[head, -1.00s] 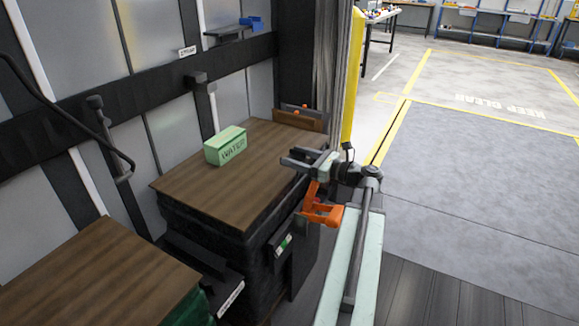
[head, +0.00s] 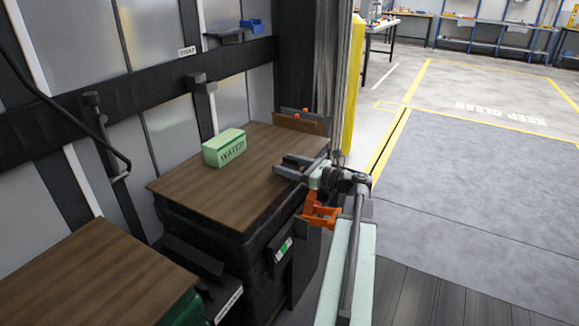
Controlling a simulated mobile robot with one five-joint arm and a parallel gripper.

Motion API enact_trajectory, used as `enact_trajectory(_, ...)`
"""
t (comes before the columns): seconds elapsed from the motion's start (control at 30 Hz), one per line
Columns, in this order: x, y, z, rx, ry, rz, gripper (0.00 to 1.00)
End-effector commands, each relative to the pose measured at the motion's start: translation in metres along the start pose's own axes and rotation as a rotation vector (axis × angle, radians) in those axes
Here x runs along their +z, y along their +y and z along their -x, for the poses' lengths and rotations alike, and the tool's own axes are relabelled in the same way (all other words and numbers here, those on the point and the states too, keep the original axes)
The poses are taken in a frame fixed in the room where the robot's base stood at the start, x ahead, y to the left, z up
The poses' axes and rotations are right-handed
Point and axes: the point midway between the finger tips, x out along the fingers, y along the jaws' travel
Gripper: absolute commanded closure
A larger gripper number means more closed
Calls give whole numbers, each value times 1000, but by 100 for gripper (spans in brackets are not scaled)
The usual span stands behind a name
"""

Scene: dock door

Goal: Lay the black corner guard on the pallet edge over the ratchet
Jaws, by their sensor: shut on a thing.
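My gripper (head: 289,167) is at the right edge of the wood-topped pallet load (head: 215,190), over its top near the far right part. It is shut on a dark piece that looks like the black corner guard (head: 284,172); the piece is small and hard to tell from the dark fingers. The orange ratchet (head: 321,212) sits at the load's right side, just below my gripper and partly hidden by my arm. I cannot tell whether the guard touches the load.
A second wood-topped load (head: 90,275) is at the lower left. A ribbed wall with a dark rail (head: 140,85) runs behind. A yellow post (head: 354,85) stands beyond; open floor lies right.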

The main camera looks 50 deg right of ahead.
Motion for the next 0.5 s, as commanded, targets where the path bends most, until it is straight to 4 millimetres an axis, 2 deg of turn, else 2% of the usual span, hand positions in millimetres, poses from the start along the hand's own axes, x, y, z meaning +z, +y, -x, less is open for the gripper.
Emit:
enact_trajectory(0.33, -9, 0, 0, -1, 0, 0, 78)
enact_trajectory(0.37, -9, 0, 0, -1, 0, 0, 34)
enact_trajectory(0.43, -9, 0, 0, -1, 0, 0, 15)
enact_trajectory(0.5, -9, 0, 0, -1, 0, 0, 15)
